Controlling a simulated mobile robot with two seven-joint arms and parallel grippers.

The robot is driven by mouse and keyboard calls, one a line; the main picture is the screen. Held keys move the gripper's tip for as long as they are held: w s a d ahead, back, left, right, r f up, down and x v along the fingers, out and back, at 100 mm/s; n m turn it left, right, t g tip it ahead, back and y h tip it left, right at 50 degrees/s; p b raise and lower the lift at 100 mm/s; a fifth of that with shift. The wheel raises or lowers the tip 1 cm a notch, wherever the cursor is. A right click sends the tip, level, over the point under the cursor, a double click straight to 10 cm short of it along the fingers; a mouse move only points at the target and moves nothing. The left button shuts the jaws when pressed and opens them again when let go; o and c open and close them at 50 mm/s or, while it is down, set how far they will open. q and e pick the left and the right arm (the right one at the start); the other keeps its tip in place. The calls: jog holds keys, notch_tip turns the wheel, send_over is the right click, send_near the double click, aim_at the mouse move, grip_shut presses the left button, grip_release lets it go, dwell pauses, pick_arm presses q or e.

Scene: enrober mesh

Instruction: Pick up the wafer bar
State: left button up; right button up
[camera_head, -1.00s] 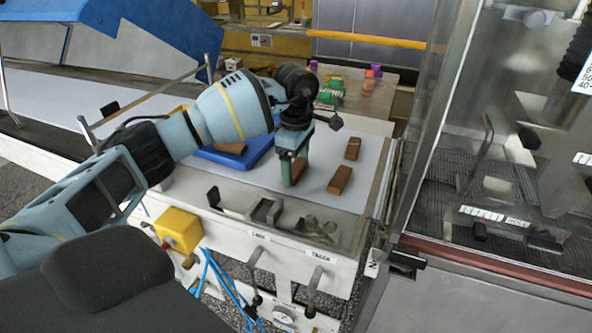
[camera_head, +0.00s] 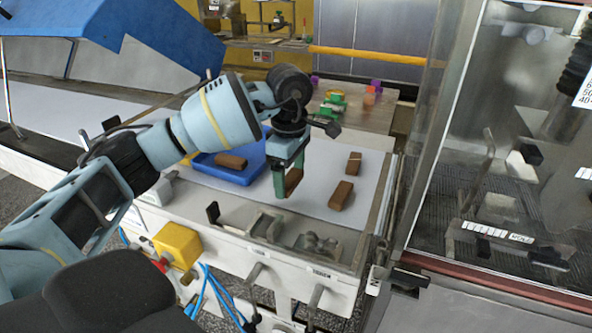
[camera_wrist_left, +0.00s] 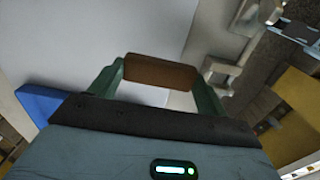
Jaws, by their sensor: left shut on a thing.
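My left gripper (camera_head: 288,180) is shut on a brown wafer bar (camera_head: 293,179) above the light grey surface. In the left wrist view the wafer bar (camera_wrist_left: 160,72) lies crosswise between the two green fingers of the gripper (camera_wrist_left: 160,75). Two more brown bars lie on the surface to the right of the gripper, one nearer (camera_head: 341,195) and one farther back (camera_head: 353,162). Another brown bar (camera_head: 231,161) lies in the blue tray (camera_head: 205,171), left of the gripper. My right gripper is not in view.
A metal bracket fixture (camera_head: 285,232) stands at the front edge of the surface, close below the gripper. A glass-walled machine (camera_head: 500,130) stands at the right. Green and purple items (camera_head: 333,104) sit on a table behind. Bare surface (camera_head: 320,165) lies around the loose bars.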

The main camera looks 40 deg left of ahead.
pick_arm(q)
jog(key=s+d, duration=0.1)
jog(key=s, duration=0.3)
jog(key=s+d, duration=0.1)
jog(key=s, duration=0.3)
jog(key=s+d+r, duration=0.1)
jog(key=s, duration=0.2)
jog(key=shift+s, duration=0.4)
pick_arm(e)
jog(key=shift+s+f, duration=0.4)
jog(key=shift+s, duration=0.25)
